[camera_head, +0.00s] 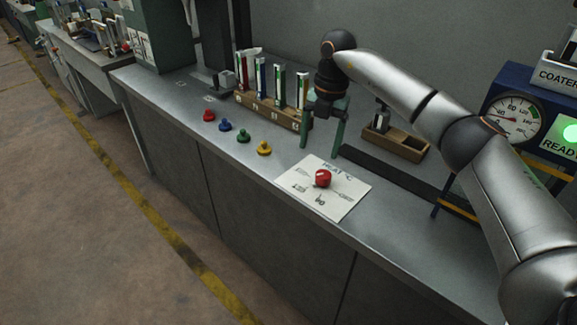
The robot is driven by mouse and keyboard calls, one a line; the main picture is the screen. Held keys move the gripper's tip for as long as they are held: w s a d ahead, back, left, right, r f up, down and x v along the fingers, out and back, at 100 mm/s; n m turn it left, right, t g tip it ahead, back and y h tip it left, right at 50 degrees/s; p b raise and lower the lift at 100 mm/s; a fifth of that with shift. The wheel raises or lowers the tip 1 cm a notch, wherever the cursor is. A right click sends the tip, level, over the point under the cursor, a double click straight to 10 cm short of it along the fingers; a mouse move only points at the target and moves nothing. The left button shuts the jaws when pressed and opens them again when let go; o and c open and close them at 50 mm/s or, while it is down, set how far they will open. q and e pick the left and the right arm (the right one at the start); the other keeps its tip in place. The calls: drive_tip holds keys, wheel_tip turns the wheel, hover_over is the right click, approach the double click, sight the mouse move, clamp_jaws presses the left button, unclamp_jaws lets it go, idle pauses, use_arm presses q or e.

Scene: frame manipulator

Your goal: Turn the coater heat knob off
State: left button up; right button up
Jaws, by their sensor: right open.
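The heat knob (323,178) is a small red knob on a white panel (337,203) marked "HEAT °C", lying on the grey counter. Its pointer setting is too small to read. My right gripper (320,143) hangs open and empty, fingers down, above and behind the knob, apart from it. My left gripper is not in view.
A wooden rack (273,112) with several coloured upright holders stands left of my right gripper. Red, blue, green and yellow knobs (243,137) line the counter's front. A wooden tray (396,144) sits behind the panel. The counter between yellow knob and panel is clear.

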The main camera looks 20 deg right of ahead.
sight(324, 173)
drive_tip(key=shift+m+h, duration=0.4)
drive_tip(key=shift+h, duration=0.2)
drive_tip(key=f, duration=0.3)
drive_tip(key=d+f, duration=0.1)
drive_tip(key=f, duration=0.2)
drive_tip(key=d+f, duration=0.1)
drive_tip(key=f, duration=0.3)
drive_tip(key=shift+w+d, duration=0.2)
drive_tip(key=shift+w, duration=0.15)
drive_tip(key=shift+c, duration=0.2)
clamp_jaws()
